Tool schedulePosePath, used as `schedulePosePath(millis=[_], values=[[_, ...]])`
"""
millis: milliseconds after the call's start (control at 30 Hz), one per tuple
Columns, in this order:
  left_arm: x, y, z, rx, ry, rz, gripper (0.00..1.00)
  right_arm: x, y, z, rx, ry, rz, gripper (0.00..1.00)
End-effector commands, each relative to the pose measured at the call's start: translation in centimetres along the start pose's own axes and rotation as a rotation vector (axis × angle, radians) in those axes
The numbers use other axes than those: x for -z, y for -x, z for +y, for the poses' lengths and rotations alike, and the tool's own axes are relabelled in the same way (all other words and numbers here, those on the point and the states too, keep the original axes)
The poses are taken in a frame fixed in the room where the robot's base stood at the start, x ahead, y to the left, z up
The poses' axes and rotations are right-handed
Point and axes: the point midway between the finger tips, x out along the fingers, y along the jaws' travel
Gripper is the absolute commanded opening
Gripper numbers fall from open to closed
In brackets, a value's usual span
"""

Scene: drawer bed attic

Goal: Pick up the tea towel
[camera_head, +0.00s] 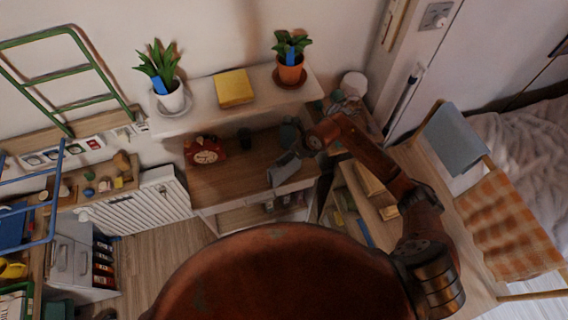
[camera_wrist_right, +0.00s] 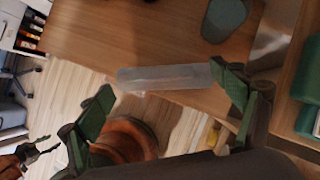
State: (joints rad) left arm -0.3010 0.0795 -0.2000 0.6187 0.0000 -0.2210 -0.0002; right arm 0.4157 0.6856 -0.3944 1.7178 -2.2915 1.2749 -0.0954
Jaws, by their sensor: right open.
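A grey cloth, which looks like the tea towel (camera_head: 284,169), hangs over the front edge of the wooden desk (camera_head: 232,183). In the right wrist view the pale blue-grey towel (camera_wrist_right: 165,78) lies across the space between my fingers, along the desk edge. My right gripper (camera_wrist_right: 165,98) is open around it, its right finger close to the towel's end. I cannot tell whether they touch. In the head view the right gripper (camera_head: 303,150) is small and dark, just above the towel. My left gripper (camera_wrist_right: 38,152) shows small at the wrist view's lower left; its opening is unclear.
A teal vase (camera_head: 289,134), a dark cup (camera_head: 245,138) and a red clock (camera_head: 204,151) stand on the desk. A white shelf (camera_head: 205,112) with plants is above. An open wooden drawer (camera_head: 362,208) lies to the right. A blue-grey cloth (camera_head: 455,138) and orange checked cloth (camera_head: 505,222) hang farther right.

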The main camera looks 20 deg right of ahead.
Motion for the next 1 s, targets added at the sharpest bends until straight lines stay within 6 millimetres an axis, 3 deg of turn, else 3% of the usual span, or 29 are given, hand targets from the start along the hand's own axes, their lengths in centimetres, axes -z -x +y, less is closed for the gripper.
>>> schedulePosePath(millis=[400, 667, 1000], values=[[0.4, 1.3, -0.1, 0.0, 0.0, 0.004, 0.47, 0.7, -4.9, 0.0, -0.001, -0.005, -0.002, 0.86], [0.4, 1.2, -0.1, 0.0, 0.0, 0.004, 0.47, 0.8, -5.1, -0.1, 0.0, -0.004, -0.002, 0.86], [0.4, 1.3, 0.0, 0.0, 0.0, 0.005, 0.47, 0.8, -5.1, -0.1, -0.001, -0.004, -0.002, 0.63]])
